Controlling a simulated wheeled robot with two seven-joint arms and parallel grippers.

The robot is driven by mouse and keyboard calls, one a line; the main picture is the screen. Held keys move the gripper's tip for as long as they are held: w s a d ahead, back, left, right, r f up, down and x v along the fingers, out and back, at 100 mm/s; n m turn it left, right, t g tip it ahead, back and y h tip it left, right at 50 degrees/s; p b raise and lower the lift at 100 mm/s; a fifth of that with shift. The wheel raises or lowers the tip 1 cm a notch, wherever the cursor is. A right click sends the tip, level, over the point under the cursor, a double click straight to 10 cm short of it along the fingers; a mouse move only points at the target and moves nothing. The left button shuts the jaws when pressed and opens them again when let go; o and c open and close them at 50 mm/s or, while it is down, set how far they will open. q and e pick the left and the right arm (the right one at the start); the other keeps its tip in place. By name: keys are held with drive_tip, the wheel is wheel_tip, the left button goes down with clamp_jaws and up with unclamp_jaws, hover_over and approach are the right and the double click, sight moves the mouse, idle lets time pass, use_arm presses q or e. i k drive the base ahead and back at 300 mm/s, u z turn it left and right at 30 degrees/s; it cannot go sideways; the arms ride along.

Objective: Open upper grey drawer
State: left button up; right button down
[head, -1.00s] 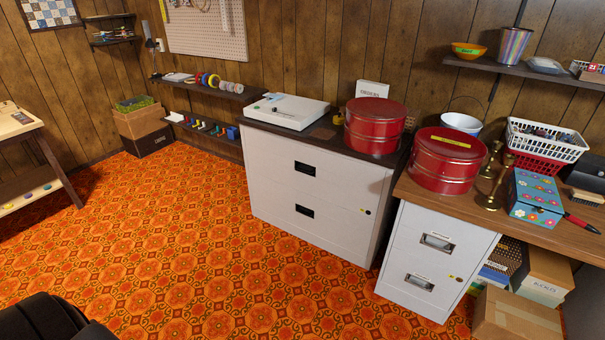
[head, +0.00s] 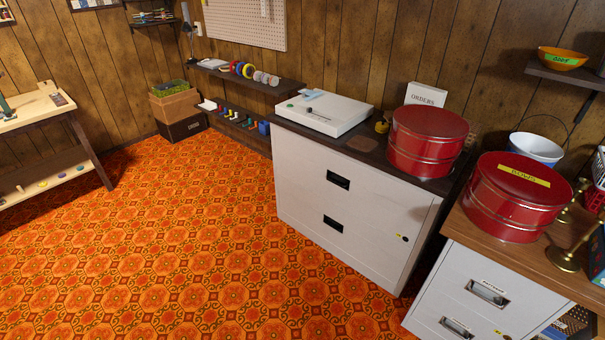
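A light grey cabinet (head: 300,200) with a dark top stands against the wall in the middle of the head view. Its front has an upper black recessed handle (head: 338,181) and a lower one (head: 333,224); I see no gap at its front. A second light grey cabinet under the wooden desk, at the lower right, has an upper drawer (head: 462,275) with a metal label-holder handle (head: 487,293) and a lower handle (head: 457,328) cut by the frame edge. Its upper drawer looks closed. Neither gripper is in view.
Red round tins (head: 430,140) and (head: 515,195) stand on the cabinet top and the desk. A white flat device (head: 323,112) lies on the dark top. Brass candlesticks (head: 566,259) stand at right. The orange patterned floor (head: 190,260) in front is clear.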

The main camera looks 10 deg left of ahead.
sight(399, 210)
drive_tip(key=i, duration=0.85)
drive_tip(key=z, duration=0.8)
drive_tip(key=i, duration=0.45)
drive_tip(key=z, duration=0.35)
